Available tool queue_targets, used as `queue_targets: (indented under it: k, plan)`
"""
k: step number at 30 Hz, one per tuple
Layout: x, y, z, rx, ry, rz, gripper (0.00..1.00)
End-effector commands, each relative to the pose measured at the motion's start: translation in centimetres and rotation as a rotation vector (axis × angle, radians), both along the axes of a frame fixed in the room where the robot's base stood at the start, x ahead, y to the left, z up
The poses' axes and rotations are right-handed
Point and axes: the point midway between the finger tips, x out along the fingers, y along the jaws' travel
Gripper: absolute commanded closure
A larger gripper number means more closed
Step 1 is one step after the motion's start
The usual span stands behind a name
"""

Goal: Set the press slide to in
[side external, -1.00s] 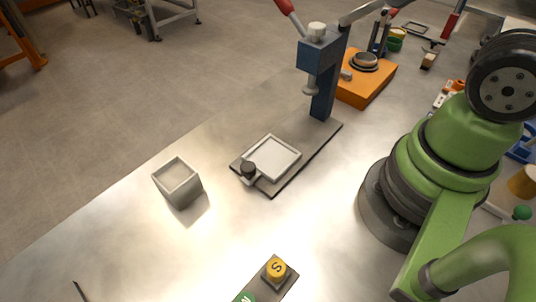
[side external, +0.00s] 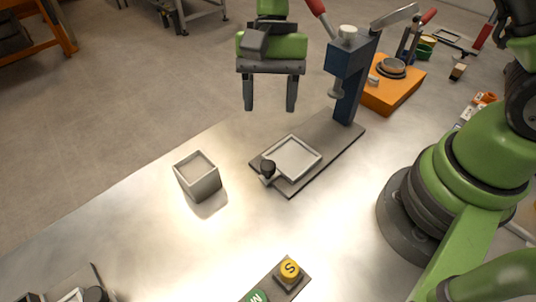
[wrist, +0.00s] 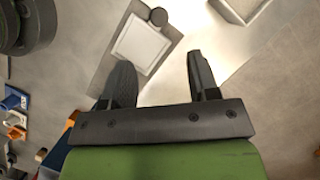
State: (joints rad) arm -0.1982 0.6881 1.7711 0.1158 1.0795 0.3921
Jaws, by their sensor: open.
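The press slide (side external: 304,153) is a pale square tray with a black knob (side external: 268,167) at its near left corner. It sits at the front end of the grey base plate (side external: 337,142), clear of the blue press head (side external: 345,62). My gripper (side external: 270,108) is open and empty, pointing down, left of the press and above the height of the slide. The wrist view shows the slide (wrist: 141,44) and knob (wrist: 158,17) just beyond the spread fingers of my gripper (wrist: 160,60).
A grey open box (side external: 198,178) stands left of the slide. A yellow S button (side external: 289,270) is at the front. An orange block (side external: 397,92) stands behind the press. The press's red-tipped lever (side external: 318,8) rises near my gripper. Bare tabletop lies before the slide.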

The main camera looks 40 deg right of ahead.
Motion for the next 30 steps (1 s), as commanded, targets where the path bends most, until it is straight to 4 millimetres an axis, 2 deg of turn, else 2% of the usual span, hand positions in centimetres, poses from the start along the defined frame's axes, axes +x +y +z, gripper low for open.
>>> queue_targets:
  k: [8, 18, 24, 30]
  plan:
    - [-0.6, 0.8, -2.8, -0.005, 0.036, -0.009, 0.45]
    - [-2.3, 2.4, -8.4, -0.004, 0.034, -0.008, 0.45]
    - [-2.7, 2.9, -10.0, -0.004, 0.030, -0.008, 0.45]
    - [-2.7, 2.9, -10.2, -0.003, 0.029, -0.010, 0.45]
